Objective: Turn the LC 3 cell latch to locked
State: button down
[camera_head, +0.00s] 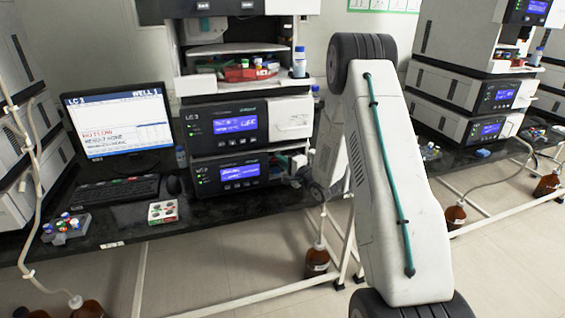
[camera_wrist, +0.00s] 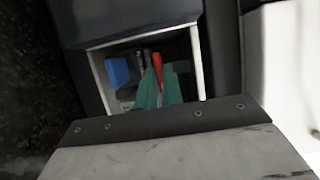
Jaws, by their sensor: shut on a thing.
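The LC 3 stack (camera_head: 226,108) stands on the dark bench in the head view, its label on the front panel. In the wrist view my gripper (camera_wrist: 158,88) has two teal fingers reaching into a white-framed opening (camera_wrist: 201,60). They are shut on a narrow orange-red lever (camera_wrist: 156,65), which looks like the cell latch. The lever points upward in the picture, and its lower part is hidden between the fingers. A blue block (camera_wrist: 118,71) is left of it. In the head view my arm hides the right side of the stack, and the gripper is not clearly visible.
A monitor (camera_head: 120,122) headed LC 3 and a keyboard (camera_head: 115,190) are left of the stack. A rack of coloured vials (camera_head: 66,227) and a white tray (camera_head: 163,212) sit at the bench front. Brown bottles (camera_head: 317,260) stand below. Another instrument stack (camera_head: 465,90) is at right.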

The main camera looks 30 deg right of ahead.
jog(key=n+g+h, duration=0.1)
jog(key=n, duration=0.3)
jog(key=n+g+h, duration=0.2)
jog(key=n, duration=0.2)
jog(key=a+n+g+h, duration=0.1)
jog(key=n+g+h, duration=0.1)
jog(key=n, duration=0.3)
jog(key=shift+w+r, duration=0.1)
jog(key=shift+r, duration=0.3)
dwell(0.4)
jog(key=shift+h, duration=0.4)
jog(key=c, duration=1.5)
grip_release()
jog(key=shift+c, duration=0.2)
jog(key=v, duration=0.7)
jog(key=shift+s+r, duration=0.2)
jog(key=shift+s, duration=0.15)
